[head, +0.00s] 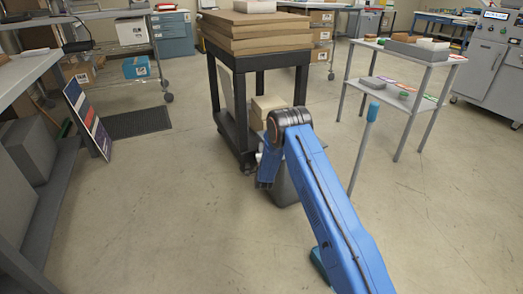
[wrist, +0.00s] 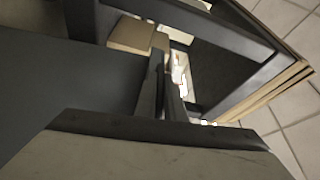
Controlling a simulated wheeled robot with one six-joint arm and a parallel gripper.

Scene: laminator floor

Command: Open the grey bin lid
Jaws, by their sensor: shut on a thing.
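The grey bin (head: 284,192) stands on the floor beside the black cart, mostly hidden behind my blue arm in the head view. My gripper is down at the bin there, its fingertips hidden by the arm. In the wrist view the dark fingers of my gripper (wrist: 166,92) are close together at the centre, shut on an edge of what looks like the grey bin lid (wrist: 70,85). The lid's full outline and its exact angle cannot be made out.
The black cart (head: 213,95) with brown boards (head: 255,35) on top stands just behind the bin. A sign board (head: 87,118) leans at left. Open floor lies in front and left.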

